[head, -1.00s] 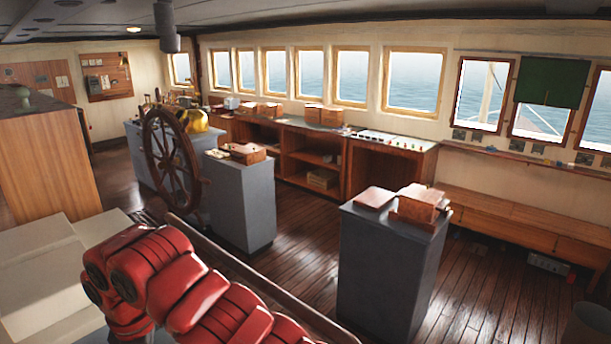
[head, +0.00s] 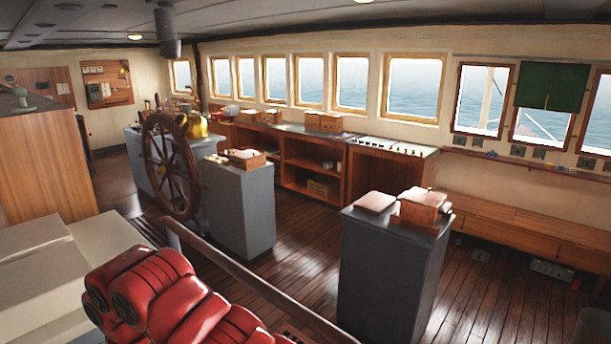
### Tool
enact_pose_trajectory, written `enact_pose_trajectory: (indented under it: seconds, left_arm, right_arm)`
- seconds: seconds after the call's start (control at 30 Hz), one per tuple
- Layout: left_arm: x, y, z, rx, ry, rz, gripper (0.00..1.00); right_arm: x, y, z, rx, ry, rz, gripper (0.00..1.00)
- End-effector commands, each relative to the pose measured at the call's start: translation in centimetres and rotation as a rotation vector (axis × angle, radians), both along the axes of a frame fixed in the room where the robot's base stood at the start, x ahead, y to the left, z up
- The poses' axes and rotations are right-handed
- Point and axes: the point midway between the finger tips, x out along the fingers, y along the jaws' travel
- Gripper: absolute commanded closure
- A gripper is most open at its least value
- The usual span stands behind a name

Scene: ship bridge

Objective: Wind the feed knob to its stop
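No feed knob can be made out in the head view. Small controls on the long console (head: 395,147) under the windows are too small to tell apart. Wooden boxes sit on two grey pedestals, one at the centre left (head: 240,205) and one at the right (head: 390,265); I cannot tell whether either carries a knob. Neither of my grippers shows in the head view.
A large wooden ship's wheel (head: 170,165) stands at the left. A wooden rail (head: 255,285) crosses the foreground beside red padded shapes (head: 165,295). A low wooden bench (head: 530,230) runs along the right wall. Plank floor (head: 300,235) is clear between the pedestals.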

Motion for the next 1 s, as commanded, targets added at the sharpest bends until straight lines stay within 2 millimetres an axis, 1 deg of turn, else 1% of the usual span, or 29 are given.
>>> enact_pose_trajectory:
  seconds: [1.0]
  left_arm:
    - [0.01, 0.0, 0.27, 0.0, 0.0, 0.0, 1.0]
  right_arm:
    - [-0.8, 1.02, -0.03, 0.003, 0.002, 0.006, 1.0]
